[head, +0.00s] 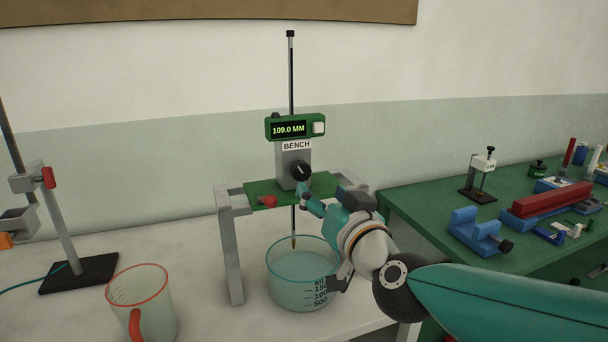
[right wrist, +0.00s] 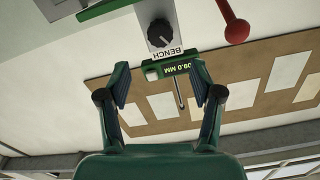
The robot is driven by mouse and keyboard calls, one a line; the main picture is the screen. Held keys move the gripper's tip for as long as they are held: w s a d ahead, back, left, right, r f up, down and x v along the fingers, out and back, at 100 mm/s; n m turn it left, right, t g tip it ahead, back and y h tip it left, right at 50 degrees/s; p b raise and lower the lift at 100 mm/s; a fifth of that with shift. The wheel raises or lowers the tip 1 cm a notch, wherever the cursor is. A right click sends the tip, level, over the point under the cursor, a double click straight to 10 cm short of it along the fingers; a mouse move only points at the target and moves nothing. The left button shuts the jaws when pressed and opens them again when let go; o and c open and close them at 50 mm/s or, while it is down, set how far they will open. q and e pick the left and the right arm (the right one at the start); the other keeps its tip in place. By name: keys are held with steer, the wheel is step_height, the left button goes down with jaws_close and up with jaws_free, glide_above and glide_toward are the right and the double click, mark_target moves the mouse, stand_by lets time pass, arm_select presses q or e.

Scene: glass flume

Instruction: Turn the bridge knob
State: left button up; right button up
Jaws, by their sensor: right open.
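The black bridge knob (head: 302,170) is on the front of a grey block labelled BENCH, on the bridge (head: 232,240) over a glass beaker (head: 300,268). The green display box (head: 290,127) above it reads 109.0 MM. My right gripper (head: 306,197) is just below and in front of the knob in the head view. In the right wrist view the open, empty fingers (right wrist: 160,86) point towards the block, and the knob (right wrist: 160,33) shows beyond their tips, apart from them. My left gripper is not in view.
A red ball-ended knob (head: 268,201) sits at the bridge's front, left of my gripper. A thin rod (head: 294,222) hangs into the beaker. A red-handled jug (head: 142,300) and a clamp stand (head: 60,235) stand left. A green bench (head: 425,205) with several tools is right.

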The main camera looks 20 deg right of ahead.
mark_target(304, 172)
steer(key=w, duration=1)
steer(key=shift+w+a+p, duration=0.1)
steer(key=shift+a+p, duration=0.1)
steer(key=shift+p, duration=0.15)
steer(key=c, duration=1.1)
steer(key=m, duration=0.1)
steer(key=m+b, duration=0.1)
steer(key=shift+f+m+b, duration=0.2)
steer(key=shift+m+b, duration=0.1)
steer(key=shift+c, duration=0.2)
steer(key=shift+d+r+m+b, duration=0.15)
steer(key=shift+m+b, duration=0.15)
steer(key=shift+m, duration=0.8)
steer(key=o, duration=1.1)
steer(key=shift+o, duration=0.2)
